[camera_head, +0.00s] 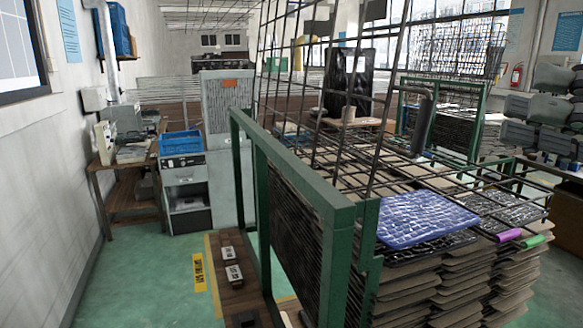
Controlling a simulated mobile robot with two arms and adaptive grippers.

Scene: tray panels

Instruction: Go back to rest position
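No gripper shows clearly in the head view. My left gripper is not in view, and no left arm comes in from the left. I cannot make out my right gripper's fingers, nor whether they are open or shut. A blue textured panel (425,216) lies on top of a tall stack of brown trays (440,285) at the right. A dark panel (507,211) lies beside it. A purple piece (509,236) and a green piece (533,241) show at the stack's front edge.
A green-framed wire cage (305,180) stands close in front, beside the stack. A blue crate (181,143) sits on a grey cabinet (187,190) at the left. Small boxes (233,275) lie low near the cage. The green floor at the left is clear.

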